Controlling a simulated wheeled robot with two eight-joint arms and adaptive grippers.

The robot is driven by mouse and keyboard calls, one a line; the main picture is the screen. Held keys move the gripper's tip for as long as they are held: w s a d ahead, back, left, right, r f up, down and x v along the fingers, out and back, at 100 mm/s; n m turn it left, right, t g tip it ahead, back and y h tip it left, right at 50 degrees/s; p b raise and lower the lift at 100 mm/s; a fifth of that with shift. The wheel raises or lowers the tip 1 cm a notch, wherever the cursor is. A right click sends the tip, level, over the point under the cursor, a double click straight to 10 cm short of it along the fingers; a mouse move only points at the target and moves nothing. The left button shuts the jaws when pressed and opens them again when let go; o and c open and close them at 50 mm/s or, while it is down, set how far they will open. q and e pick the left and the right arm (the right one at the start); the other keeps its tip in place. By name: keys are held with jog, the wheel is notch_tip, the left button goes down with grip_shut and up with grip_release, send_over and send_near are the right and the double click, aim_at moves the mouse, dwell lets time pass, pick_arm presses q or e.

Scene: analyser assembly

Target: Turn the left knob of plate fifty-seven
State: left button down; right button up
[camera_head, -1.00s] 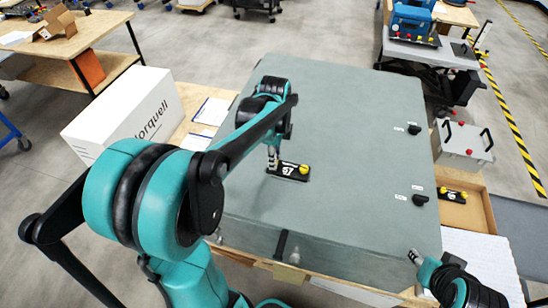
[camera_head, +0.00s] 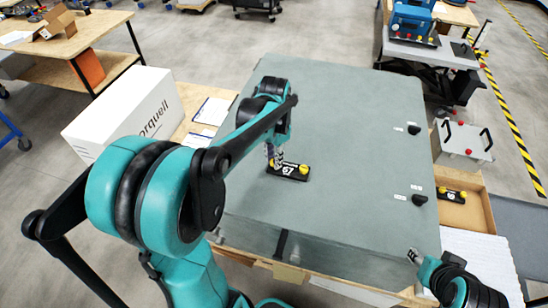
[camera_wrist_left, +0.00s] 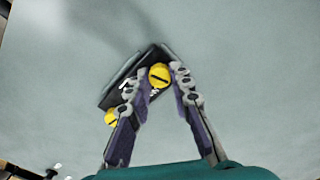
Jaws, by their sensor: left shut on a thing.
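The small black plate (camera_head: 288,173) with white marking lies on the large grey panel; its number is hard to read. One yellow knob (camera_head: 304,170) shows at its right end. My left gripper (camera_head: 275,161) is over the plate's left end and hides the knob there. In the left wrist view, the fingers (camera_wrist_left: 159,82) are shut on this yellow knob (camera_wrist_left: 159,75), one on each side of it. The other yellow knob (camera_wrist_left: 112,117) is outside the fingers, at lower left. My right gripper (camera_head: 414,255) is at the panel's front right corner, apart from the plate; its jaw opening is too small to judge.
The grey panel (camera_head: 345,120) is mostly clear around the plate. Black knobs (camera_head: 419,199) with white labels stand along its right side. A cardboard tray (camera_head: 476,198) holds another black plate (camera_head: 452,195) at the right. A white box (camera_head: 125,115) stands at the left.

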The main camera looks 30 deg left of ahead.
pick_arm(q)
jog(key=n, duration=0.5)
jog(key=shift+n, duration=0.3)
jog(key=n, duration=1.1)
jog(key=shift+s, duration=0.1)
jog(key=n, duration=0.4)
jog(key=shift+f, duration=0.1)
jog(key=n, duration=1.5)
jog(key=shift+n, duration=2.7)
